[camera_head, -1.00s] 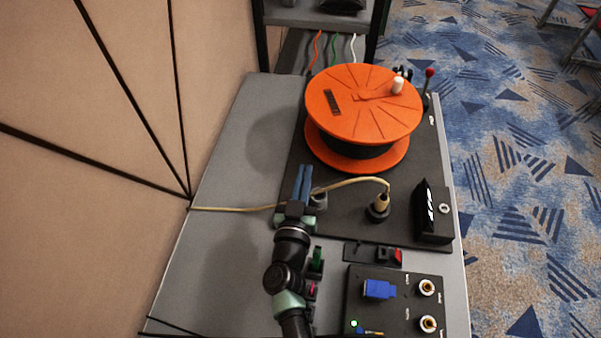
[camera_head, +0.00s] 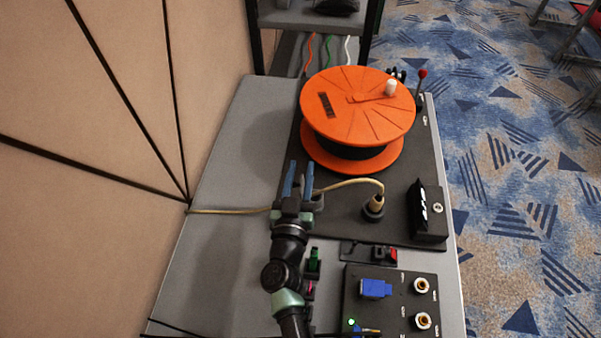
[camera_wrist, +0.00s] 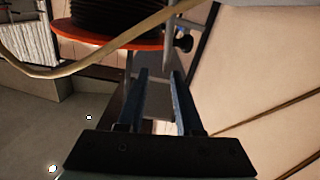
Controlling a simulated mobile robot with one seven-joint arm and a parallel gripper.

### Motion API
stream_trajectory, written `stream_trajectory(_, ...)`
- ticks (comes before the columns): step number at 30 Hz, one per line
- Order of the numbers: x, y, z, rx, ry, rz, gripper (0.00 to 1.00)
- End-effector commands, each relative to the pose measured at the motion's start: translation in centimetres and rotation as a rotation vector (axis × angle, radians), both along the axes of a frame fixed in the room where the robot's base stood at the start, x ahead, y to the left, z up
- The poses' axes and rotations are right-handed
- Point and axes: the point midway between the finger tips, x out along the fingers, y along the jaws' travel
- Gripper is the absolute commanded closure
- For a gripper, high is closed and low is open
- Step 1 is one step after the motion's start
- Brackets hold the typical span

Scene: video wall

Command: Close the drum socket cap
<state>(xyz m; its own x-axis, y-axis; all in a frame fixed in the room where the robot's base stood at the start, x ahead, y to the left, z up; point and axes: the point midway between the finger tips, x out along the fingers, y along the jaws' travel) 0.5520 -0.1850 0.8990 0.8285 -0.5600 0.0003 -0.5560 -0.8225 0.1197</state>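An orange cable drum (camera_head: 358,108) stands on a dark board at the back of the table. I cannot clearly make out its socket cap. A pale cable runs left from an upright plug (camera_head: 376,203) in a round black socket (camera_head: 373,215) on the board. My gripper (camera_head: 300,163) is left of the plug and in front of the drum's left side. Its two blue fingers are apart with nothing between them. In the wrist view the gripper (camera_wrist: 158,75) also shows a clear gap, with the drum's orange rim (camera_wrist: 110,38) beyond and to the left.
A black box (camera_head: 428,212) with a round metal fitting stands right of the plug. A panel with a blue connector (camera_head: 375,289) and metal jacks lies in front.

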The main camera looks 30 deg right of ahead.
Motion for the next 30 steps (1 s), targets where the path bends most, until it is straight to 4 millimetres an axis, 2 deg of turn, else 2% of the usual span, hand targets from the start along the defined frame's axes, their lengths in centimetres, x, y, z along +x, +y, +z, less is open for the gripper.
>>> stream_trajectory(1,0.0,0.0,1.8,-0.001,-0.001,0.0,0.66)
stream_trajectory(3,0.0,0.0,3.1,0.0,-0.001,0.001,0.66)
stream_trajectory(9,0.0,0.0,6.2,0.0,0.0,0.001,0.66)
stream_trajectory(12,0.0,0.0,7.1,0.0,0.001,0.001,0.66)
stream_trajectory(26,0.0,0.1,7.6,-0.001,0.002,0.002,0.66)
stream_trajectory(28,0.2,0.6,7.8,-0.01,0.006,0.019,0.66)
stream_trajectory(30,0.8,2.3,8.6,-0.044,0.021,0.081,0.66)
